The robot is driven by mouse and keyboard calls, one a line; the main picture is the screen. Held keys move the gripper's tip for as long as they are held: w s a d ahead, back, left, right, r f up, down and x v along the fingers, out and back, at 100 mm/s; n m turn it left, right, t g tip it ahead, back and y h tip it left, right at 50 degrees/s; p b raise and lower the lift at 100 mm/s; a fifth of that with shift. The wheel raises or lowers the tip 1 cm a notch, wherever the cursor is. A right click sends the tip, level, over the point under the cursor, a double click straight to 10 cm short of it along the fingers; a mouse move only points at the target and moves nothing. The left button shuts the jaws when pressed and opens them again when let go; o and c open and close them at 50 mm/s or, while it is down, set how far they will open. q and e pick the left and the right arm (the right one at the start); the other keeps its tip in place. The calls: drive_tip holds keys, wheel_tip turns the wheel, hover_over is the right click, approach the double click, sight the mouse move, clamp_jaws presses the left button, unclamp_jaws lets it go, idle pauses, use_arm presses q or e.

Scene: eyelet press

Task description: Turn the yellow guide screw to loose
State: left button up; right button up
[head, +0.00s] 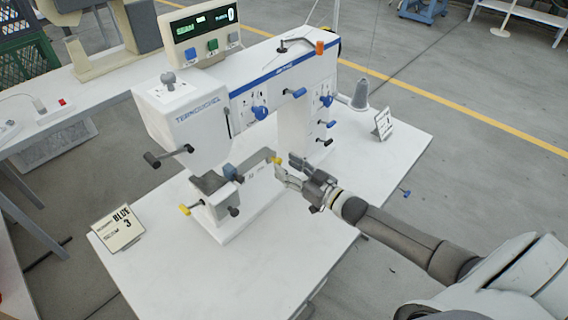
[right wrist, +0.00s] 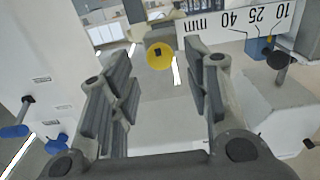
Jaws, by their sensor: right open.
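The yellow guide screw (head: 276,160) is a small round yellow knob at the end of the grey guide bar on the white press. In the right wrist view the guide screw (right wrist: 160,55) shows face-on as a yellow disc with a dark centre. My right gripper (head: 286,167) is open, its fingers pointing at the screw. In the wrist view the screw appears between the two fingertips, with gaps on both sides and no contact visible. My left gripper is not in view.
A millimetre scale (right wrist: 250,20) is at the wrist view's upper right. Several blue and black knobs stick out of the press (head: 190,115). A second yellow knob (head: 184,209) sits lower left. A "BLUE 3" card (head: 118,229) stands on the white table (head: 200,275), whose front is clear.

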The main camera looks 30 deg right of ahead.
drive_tip(key=shift+w+a, duration=0.15)
drive_tip(key=shift+w, duration=0.35)
drive_tip(key=shift+w+a, duration=0.1)
drive_tip(key=shift+w, duration=0.15)
drive_tip(key=shift+w+a, duration=0.1)
drive_tip(key=shift+w, duration=0.1)
drive_tip(key=c, duration=0.8)
drive_tip(key=shift+c, duration=0.9)
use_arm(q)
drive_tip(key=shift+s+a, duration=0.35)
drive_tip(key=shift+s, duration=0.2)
use_arm(e)
clamp_jaws()
